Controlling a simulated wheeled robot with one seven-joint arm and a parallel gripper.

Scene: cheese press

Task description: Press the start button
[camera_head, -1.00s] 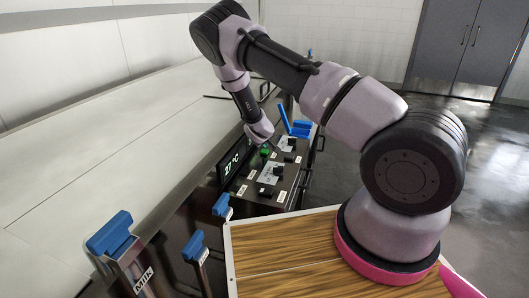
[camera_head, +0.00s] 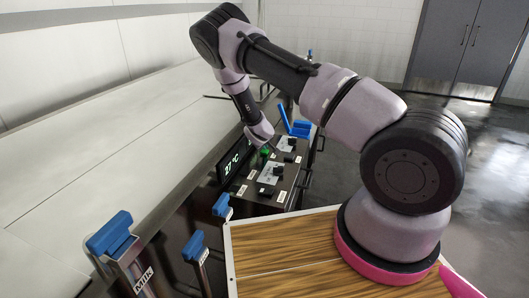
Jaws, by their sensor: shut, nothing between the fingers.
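A green button (camera_head: 265,152) sits on the dark control panel (camera_head: 262,199); I cannot read a label that marks it as the start button. My gripper (camera_head: 268,145) is shut and empty. It points down at the panel, with its tip at or just above the green button. I cannot tell whether the tip touches the button. A display (camera_head: 234,161) on the panel's left side reads 27 °C in green.
Black knobs (camera_head: 266,190) and white labels are on the panel. Blue handles (camera_head: 293,125) stand behind it, and more blue-handled levers (camera_head: 113,234) stand at the front left. A long pale metal surface (camera_head: 100,140) fills the left. Open floor (camera_head: 340,170) lies to the right.

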